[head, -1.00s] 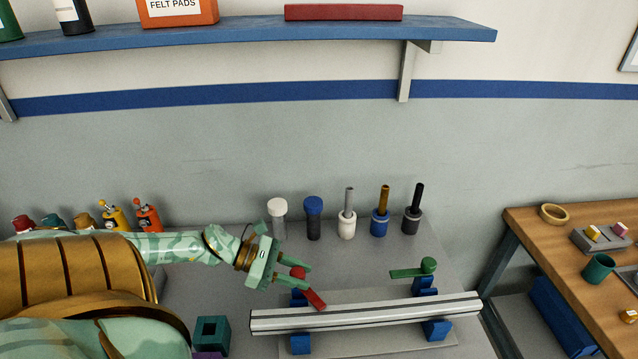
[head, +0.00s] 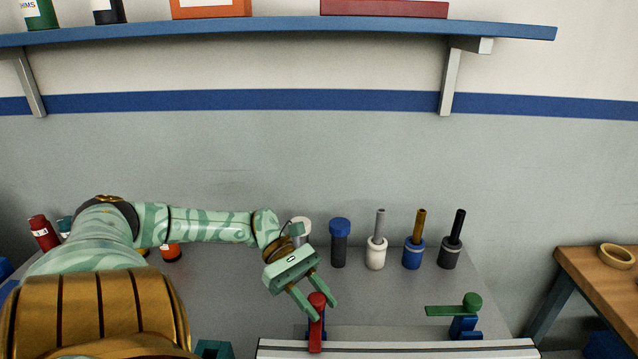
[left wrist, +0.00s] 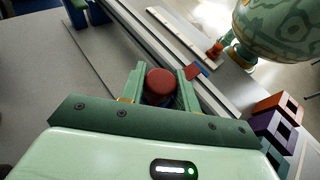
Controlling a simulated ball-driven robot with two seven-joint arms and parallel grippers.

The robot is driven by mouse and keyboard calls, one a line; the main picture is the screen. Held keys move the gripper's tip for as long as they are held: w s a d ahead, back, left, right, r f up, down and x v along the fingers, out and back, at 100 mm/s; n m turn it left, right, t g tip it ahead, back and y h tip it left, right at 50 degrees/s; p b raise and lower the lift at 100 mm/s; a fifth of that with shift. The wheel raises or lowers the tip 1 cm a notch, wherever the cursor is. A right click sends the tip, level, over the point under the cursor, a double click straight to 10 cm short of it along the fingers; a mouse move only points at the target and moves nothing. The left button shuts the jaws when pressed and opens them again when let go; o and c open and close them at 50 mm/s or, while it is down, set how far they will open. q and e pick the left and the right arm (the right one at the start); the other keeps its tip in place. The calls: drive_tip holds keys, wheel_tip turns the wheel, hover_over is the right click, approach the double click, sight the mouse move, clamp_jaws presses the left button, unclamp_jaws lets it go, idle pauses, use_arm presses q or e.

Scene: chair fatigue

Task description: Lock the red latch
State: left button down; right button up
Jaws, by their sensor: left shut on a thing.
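The red latch (head: 317,302) has a round red knob and a flat red lever. It stands at the left end of the pale grey bar (head: 400,350), with its lever pointing towards me over the bar. My left gripper (head: 315,303) is shut on the red latch, one finger on each side of the knob. In the left wrist view the red knob (left wrist: 160,82) sits between the fingers, and part of the red lever shows beyond the right finger. My right gripper is not recognisable in these views.
A green latch (head: 472,302) on a blue block stands right of the red latch, its lever pointing left. Several capped or handled cylinders stand behind, including a blue-capped one (head: 340,240). A wooden table (head: 590,280) is at the right. A blue shelf (head: 280,31) hangs above.

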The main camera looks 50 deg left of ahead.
idle(0.4)
use_arm(q)
drive_tip(key=c, duration=1)
unclamp_jaws()
drive_tip(key=shift+c, duration=0.2)
drive_tip(key=b+v, duration=0.1)
drive_tip(key=v, duration=1.5)
drive_tip(key=shift+a, duration=0.15)
